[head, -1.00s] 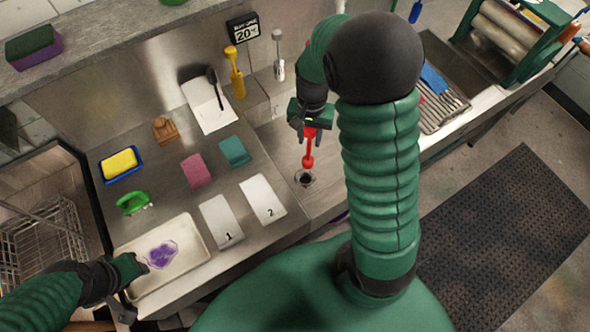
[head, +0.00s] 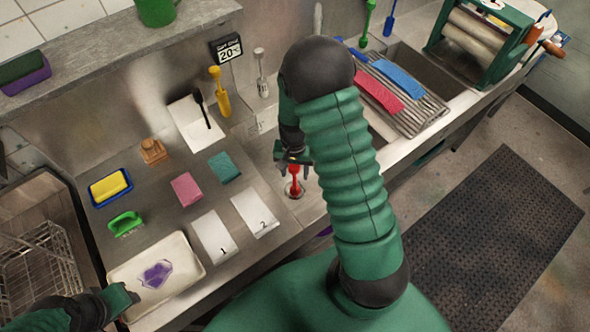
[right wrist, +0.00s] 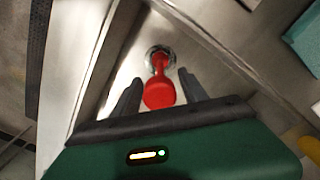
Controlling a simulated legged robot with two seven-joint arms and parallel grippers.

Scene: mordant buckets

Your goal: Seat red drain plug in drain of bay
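The red drain plug (head: 295,184) stands upright at the drain (head: 291,191) in the bay floor. In the right wrist view its round knob (right wrist: 159,95) faces the camera, and its foot meets the metal drain ring (right wrist: 160,54). Whether it is fully down in the drain I cannot tell. My right gripper (head: 294,168) is above and around the plug. Its fingers are apart, one on each side of the knob, with small gaps visible in the right wrist view (right wrist: 159,88). My left gripper (head: 129,297) is beside the cream tray; its opening is unclear.
The cream tray (head: 185,274) with a purple patch lies at front left. Cards 1 (head: 213,236) and 2 (head: 254,212), a pink sponge (head: 186,188) and a teal sponge (head: 224,167) lie left of the bay. A rack (head: 420,110) and roller press (head: 490,40) stand right.

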